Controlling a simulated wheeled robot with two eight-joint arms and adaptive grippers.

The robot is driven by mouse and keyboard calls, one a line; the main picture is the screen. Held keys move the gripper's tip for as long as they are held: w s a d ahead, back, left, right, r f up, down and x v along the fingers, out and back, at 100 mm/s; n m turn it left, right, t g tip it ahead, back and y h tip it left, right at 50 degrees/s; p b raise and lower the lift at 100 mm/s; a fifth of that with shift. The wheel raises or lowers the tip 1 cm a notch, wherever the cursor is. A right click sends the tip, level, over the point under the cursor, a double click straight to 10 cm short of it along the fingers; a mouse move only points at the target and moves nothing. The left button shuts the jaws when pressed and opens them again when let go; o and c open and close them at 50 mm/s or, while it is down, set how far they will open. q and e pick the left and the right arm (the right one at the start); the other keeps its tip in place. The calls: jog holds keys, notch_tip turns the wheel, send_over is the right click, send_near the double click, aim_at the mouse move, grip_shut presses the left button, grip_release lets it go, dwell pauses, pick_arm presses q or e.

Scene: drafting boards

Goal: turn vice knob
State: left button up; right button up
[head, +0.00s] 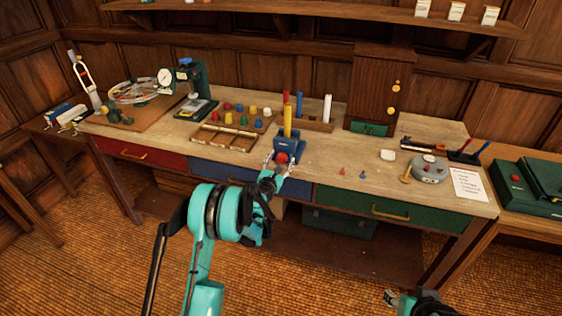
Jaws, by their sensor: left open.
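A small blue vice (291,144) stands near the front edge of the wooden bench, with an upright yellow bar (287,118) at its top. Its red knob (282,158) faces me on the front. My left gripper (281,162) is open at the knob, with its fingers to either side of it. I cannot tell whether the fingers touch the knob. My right gripper (390,298) is low at the bottom edge, away from the bench, and only partly in view. Its jaws are too small to read.
A wooden tray (222,146) and several coloured pegs lie left of the vice. A rack (315,124) with upright bars stands behind it. Right of it are a white-topped knob (387,155), small pegs and a grey round device (430,166). Drawers line the bench front.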

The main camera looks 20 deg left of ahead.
pick_arm(q)
jog(key=c, duration=1.2)
jog(key=shift+m, duration=0.4)
